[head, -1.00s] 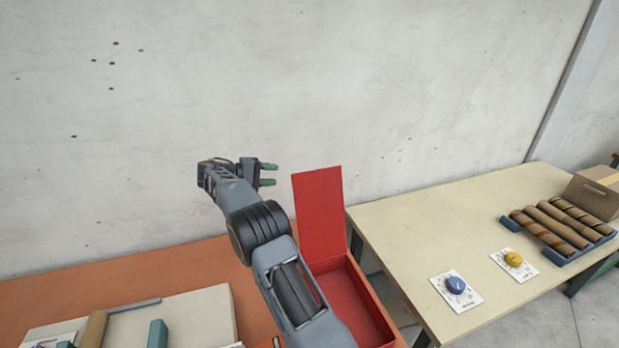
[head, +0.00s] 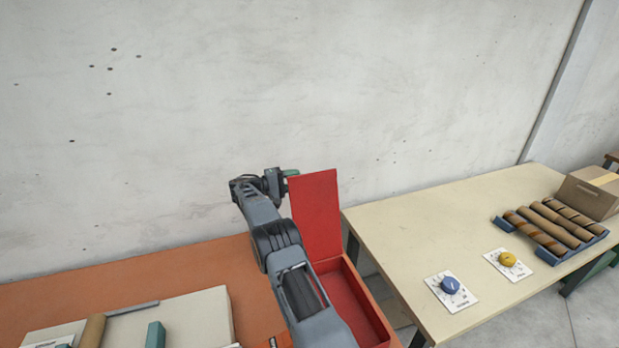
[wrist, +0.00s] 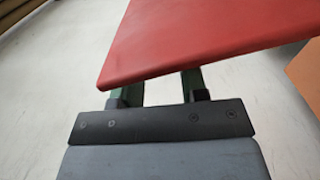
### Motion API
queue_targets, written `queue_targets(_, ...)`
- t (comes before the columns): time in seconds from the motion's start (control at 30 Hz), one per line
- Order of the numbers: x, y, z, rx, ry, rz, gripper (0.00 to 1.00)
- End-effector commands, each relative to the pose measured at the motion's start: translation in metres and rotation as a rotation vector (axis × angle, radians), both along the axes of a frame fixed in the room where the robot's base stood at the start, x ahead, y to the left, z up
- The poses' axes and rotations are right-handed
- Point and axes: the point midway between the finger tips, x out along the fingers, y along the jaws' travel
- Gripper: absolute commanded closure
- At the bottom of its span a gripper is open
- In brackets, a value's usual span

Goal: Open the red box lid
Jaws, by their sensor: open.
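The red box (head: 372,300) sits at the right end of the orange bench, and its inside shows. Its red lid (head: 317,215) stands nearly upright at the back of the box. My gripper (head: 291,178) is at the lid's upper left corner, with a green finger showing just above that edge. In the wrist view the lid (wrist: 205,38) crosses in front of the two spread green fingers (wrist: 160,90) and hides their tips. I cannot tell whether the fingers touch the lid. The jaws are open and hold nothing. My arm covers part of the box's left side.
A cream table (head: 430,240) stands to the right, with a blue knob (head: 451,285), a yellow knob (head: 507,259), a rack of brown tubes (head: 550,230) and a cardboard box (head: 592,192). The concrete wall (head: 200,110) is close behind. The orange bench (head: 130,270) has bare room at its back left.

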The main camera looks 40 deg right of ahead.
Motion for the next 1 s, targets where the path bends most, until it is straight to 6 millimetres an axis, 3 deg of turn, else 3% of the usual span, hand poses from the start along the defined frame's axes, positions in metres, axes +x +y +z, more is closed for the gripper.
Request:
queue_targets(0.3, -0.002, -0.030, 0.001, 0.001, 0.000, 0.006, 0.60)
queue_targets(0.73, -0.002, -0.035, 0.000, 0.001, 0.000, 0.007, 0.60)
queue_targets(1.0, -0.002, -0.035, 0.000, 0.001, 0.000, 0.008, 0.86)
